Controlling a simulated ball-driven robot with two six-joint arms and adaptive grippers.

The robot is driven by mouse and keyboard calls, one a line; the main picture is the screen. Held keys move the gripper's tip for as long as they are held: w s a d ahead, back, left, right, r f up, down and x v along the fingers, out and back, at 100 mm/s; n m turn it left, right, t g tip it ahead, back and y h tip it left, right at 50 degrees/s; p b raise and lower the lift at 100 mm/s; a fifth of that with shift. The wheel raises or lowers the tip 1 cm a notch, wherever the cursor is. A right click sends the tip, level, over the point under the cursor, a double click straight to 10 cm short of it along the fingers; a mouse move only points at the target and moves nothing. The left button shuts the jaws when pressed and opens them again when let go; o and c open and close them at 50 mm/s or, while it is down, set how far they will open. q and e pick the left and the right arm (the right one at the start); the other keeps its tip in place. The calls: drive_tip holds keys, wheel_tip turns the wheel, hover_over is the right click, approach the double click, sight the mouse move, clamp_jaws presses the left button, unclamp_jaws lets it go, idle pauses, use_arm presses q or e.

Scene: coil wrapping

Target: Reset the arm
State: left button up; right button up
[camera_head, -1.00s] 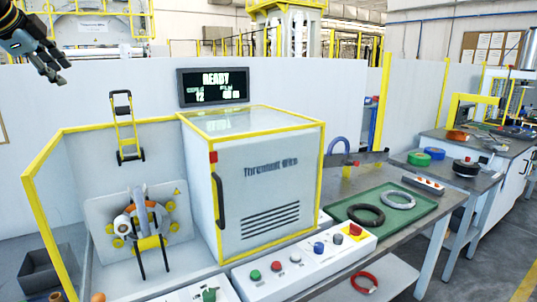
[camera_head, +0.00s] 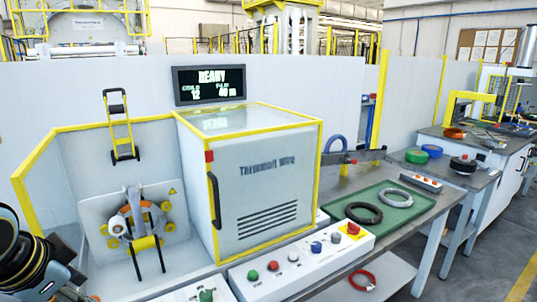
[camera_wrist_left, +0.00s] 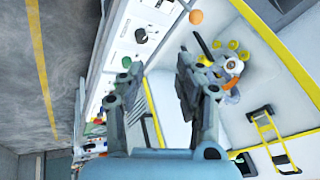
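My left arm (camera_head: 22,258) enters at the lower left edge of the head view, beside the yellow-edged open bay; its fingertips are not clearly visible there. In the left wrist view my left gripper (camera_wrist_left: 158,68) has its two grey fingers spread apart with nothing between them. It points toward the machine's control panel and the bay with the wrapping head (camera_wrist_left: 228,68). My right arm and gripper are in neither view.
The wrapping head (camera_head: 142,222) sits in the open bay left of the closed machine cabinet (camera_head: 265,190). A button panel (camera_head: 300,260) runs along the front. A green tray (camera_head: 420,203) holds a black coil (camera_head: 363,212) and a grey coil (camera_head: 396,198). The display (camera_head: 210,85) reads READY.

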use_arm(q)
drive_tip(key=s+d+f+n+g, duration=0.1)
drive_tip(key=s+d+n, duration=0.15)
drive_tip(key=s, duration=0.75)
drive_tip(key=s+d+n+g, duration=0.1)
drive_tip(key=s+n, duration=0.2)
drive_tip(key=s, duration=0.7)
wheel_tip(320, 180, down, 36)
drive_tip(key=a+g+b, duration=0.1)
drive_tip(key=a+b, duration=0.1)
drive_tip(key=b, duration=0.8)
drive_tip(key=s+f+b, duration=0.4)
drive_tip(key=s+f, duration=0.6)
drive_tip(key=f, duration=0.3)
drive_tip(key=s+a+f+g+b, duration=0.1)
drive_tip(key=s+f+b, duration=0.4)
drive_tip(key=s+f, duration=0.4)
wheel_tip(320, 180, down, 4)
drive_tip(key=shift+s+a+f, duration=0.1)
drive_tip(key=shift+s+a, duration=0.15)
drive_tip(key=shift+s, duration=0.15)
drive_tip(key=shift+n+g, duration=0.25)
drive_tip(key=shift+g, duration=0.05)
drive_tip(key=shift+c, duration=0.2)
